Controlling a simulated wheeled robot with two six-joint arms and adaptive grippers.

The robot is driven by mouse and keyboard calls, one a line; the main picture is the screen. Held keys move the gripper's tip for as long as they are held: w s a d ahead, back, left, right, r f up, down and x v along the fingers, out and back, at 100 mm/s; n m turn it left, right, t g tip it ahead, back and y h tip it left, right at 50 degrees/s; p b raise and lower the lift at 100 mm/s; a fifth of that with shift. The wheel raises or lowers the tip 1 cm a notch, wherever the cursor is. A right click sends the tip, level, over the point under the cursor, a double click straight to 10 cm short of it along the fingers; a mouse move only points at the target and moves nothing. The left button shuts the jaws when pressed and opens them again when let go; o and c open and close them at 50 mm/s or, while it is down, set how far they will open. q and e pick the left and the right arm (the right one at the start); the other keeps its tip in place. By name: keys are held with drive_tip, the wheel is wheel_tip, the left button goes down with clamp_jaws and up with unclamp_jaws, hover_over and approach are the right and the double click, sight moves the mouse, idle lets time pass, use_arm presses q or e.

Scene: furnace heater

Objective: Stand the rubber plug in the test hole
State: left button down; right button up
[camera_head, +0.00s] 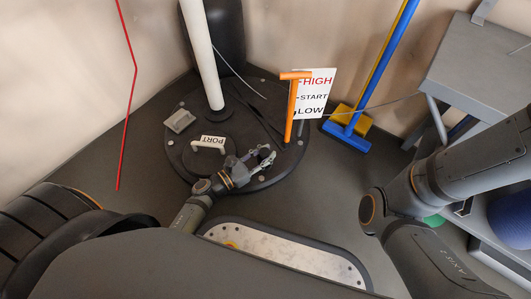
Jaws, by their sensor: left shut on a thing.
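My left gripper (264,157) is low over the right front part of the round dark base plate (183,106). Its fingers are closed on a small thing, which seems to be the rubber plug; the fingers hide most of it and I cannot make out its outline. A label reading PORT (213,140) and a pale arched handle (197,146) are on the plate to the left of the gripper. I cannot pick out the test hole clearly. My right arm comes in from the right, and its gripper is out of view.
A white pole (201,55) rises from the plate. An orange T-shaped rod (291,105) stands beside the HIGH/START/LOW sign (315,93), behind the gripper. A small grey box (179,121) is at the plate's left. A blue broom (347,137) and a grey bench (470,75) are at right.

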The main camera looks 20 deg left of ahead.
use_arm(q)
drive_tip(key=shift+f+b, duration=0.9)
drive_tip(key=shift+f, duration=0.15)
drive_tip(key=shift+r, duration=0.1)
drive_tip(key=c, duration=0.9)
unclamp_jaws()
drive_tip(key=v, duration=1.2)
